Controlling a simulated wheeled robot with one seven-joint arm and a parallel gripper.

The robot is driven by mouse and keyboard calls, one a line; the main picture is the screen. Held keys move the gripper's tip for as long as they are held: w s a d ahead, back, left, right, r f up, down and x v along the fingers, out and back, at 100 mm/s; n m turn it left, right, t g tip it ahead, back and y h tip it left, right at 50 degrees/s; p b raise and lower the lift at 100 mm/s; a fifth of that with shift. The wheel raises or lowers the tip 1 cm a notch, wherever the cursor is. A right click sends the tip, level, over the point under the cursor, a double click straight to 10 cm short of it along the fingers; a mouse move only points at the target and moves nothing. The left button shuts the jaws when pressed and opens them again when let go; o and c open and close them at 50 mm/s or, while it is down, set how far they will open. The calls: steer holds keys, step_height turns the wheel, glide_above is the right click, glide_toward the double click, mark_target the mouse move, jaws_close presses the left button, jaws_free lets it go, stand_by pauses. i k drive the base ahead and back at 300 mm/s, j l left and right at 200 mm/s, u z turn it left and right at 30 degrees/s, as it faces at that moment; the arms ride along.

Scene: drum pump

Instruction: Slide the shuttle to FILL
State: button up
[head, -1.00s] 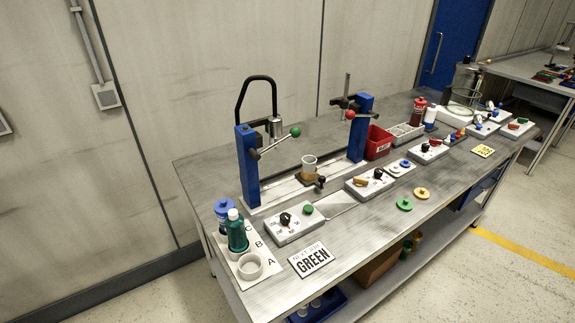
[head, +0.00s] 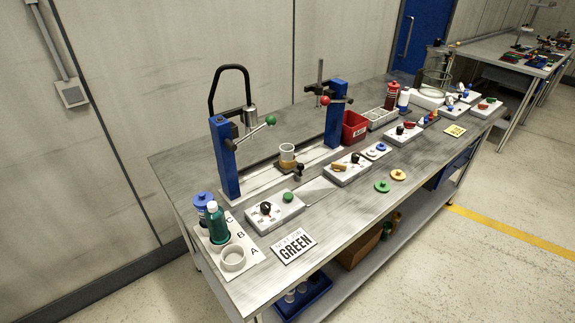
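The shuttle (head: 288,167) is a small brown carrier on a pale rail (head: 262,178) that runs between two blue posts. It carries a clear cup (head: 287,152) and has a black knob (head: 299,168) at its front right. It sits about midway along the rail, apart from both posts. The left post (head: 226,165) bears a curved black pipe, a metal nozzle (head: 250,117) and a lever with a green ball (head: 271,120). The right post (head: 334,115) has a red ball on its lever. No FILL mark is readable. My gripper is not in view.
Control boxes (head: 274,212) line the bench front. Green and blue bottles and a white ring (head: 233,257) stand on a lettered board at the left. A GREEN sign (head: 294,246) lies near the front edge. A red bin (head: 354,128) stands right of the posts.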

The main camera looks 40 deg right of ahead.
mark_target(286, 168)
steer(key=i+l+u, duration=0.15)
steer(key=i, duration=0.25)
steer(key=i+l+u, duration=0.2)
steer(key=i+l, duration=0.15)
